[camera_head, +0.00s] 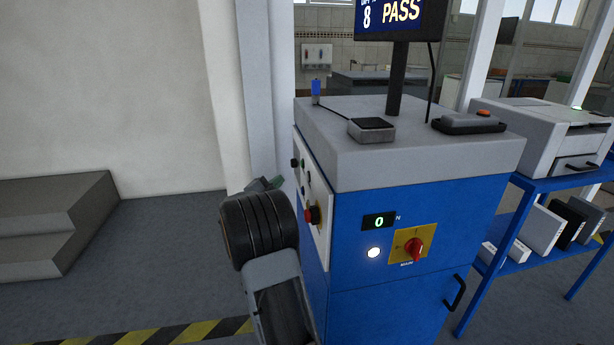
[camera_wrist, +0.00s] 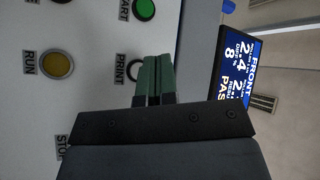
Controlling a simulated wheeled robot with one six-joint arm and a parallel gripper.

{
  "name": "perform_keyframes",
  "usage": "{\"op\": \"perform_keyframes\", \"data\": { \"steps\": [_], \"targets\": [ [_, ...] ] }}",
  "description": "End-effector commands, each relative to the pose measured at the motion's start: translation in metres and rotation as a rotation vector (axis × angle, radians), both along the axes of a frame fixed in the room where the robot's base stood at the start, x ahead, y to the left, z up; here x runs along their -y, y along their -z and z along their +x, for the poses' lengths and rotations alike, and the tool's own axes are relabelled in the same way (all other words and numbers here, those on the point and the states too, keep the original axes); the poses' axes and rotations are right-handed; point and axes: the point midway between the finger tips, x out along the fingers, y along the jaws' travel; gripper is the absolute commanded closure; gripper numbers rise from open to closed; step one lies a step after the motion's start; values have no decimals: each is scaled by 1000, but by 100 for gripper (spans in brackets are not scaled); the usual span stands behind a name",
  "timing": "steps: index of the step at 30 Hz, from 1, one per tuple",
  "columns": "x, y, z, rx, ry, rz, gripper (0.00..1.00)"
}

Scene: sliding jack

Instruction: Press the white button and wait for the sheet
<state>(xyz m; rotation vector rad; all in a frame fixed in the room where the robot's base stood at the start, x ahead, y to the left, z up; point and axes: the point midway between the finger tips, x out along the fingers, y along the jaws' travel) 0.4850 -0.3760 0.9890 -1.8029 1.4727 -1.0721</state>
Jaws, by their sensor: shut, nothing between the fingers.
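In the wrist view, a pale button with a dark rim, labelled PRINT (camera_wrist: 130,65), sits on the light control panel and is partly hidden by my gripper (camera_wrist: 153,62). The green fingers are shut with nothing between them, and their tips overlap the button's edge in the picture. I cannot tell whether they touch it. In the head view, my gripper (camera_head: 276,182) is beside the blue machine's left side panel (camera_head: 322,232), and my wrist hides part of that panel. A grey printer (camera_head: 540,130) stands at the right; I cannot make out a sheet at it.
The panel also carries a green START button (camera_wrist: 144,9) and a yellow RUN lamp (camera_wrist: 57,65). A red knob (camera_head: 312,215) sticks out of it. The machine's front has a lit white round light (camera_head: 374,252) and a red MAIN switch (camera_head: 413,249). Grey steps (camera_head: 60,215) stand left.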

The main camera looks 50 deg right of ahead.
Motion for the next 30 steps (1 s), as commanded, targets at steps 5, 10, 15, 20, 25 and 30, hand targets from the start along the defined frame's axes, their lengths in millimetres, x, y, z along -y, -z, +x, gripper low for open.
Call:
{"op": "perform_keyframes", "data": {
  "steps": [5, 10, 15, 20, 25, 30],
  "targets": [
    [17, -2, -15, 0, 2, 0, 100],
    [30, 2, -25, 1, 1, -1, 100],
    [37, 1, -31, 1, 1, 0, 100],
    [39, 0, -33, 1, 1, 0, 100],
    [40, 0, -33, 1, 0, 0, 100],
    [39, 0, -33, 1, 0, 0, 100]
  ]
}}
